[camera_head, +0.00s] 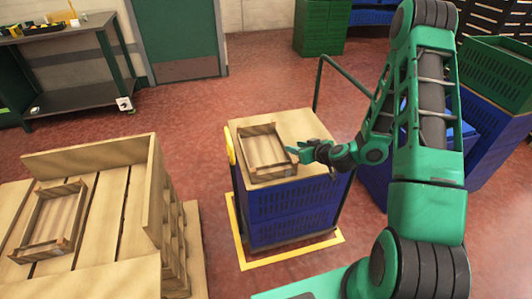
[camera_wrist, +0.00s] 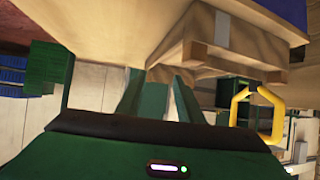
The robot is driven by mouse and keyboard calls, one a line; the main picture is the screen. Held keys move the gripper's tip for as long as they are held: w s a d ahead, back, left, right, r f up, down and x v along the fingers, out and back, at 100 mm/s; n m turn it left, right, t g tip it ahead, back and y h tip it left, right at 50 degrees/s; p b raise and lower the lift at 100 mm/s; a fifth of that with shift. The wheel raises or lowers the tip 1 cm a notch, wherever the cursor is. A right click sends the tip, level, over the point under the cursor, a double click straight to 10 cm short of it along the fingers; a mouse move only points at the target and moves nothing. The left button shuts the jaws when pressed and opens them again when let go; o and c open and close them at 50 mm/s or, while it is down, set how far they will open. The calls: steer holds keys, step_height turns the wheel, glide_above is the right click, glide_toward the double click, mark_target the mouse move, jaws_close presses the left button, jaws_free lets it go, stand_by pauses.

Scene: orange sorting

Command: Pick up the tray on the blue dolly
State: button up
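A shallow wooden tray (camera_head: 272,171) lies on the tan top of the blue dolly (camera_head: 290,211) in the middle of the head view. It looks empty. My gripper (camera_head: 300,152) is at the tray's right side, level with its rim. In the wrist view, which is turned over, the two green fingers of my gripper (camera_wrist: 158,98) stand apart with a gap between them. The tray (camera_wrist: 225,45) shows just beyond the fingertips, with a corner close to the gap. I cannot tell whether the fingers touch it.
Another wooden tray (camera_head: 58,222) lies on a wooden pallet box (camera_head: 105,215) at the left. A yellow handle (camera_head: 230,145) is on the dolly's left side. Blue and green crates (camera_head: 490,95) stand at the right. Red floor lies open between the pallet and the dolly.

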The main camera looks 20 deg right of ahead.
steer(key=shift+w+d+f, duration=0.2)
steer(key=shift+w+f, duration=0.15)
steer(key=shift+f, duration=0.1)
steer(key=shift+x, duration=5.2)
steer(key=shift+d, duration=0.2)
jaws_close()
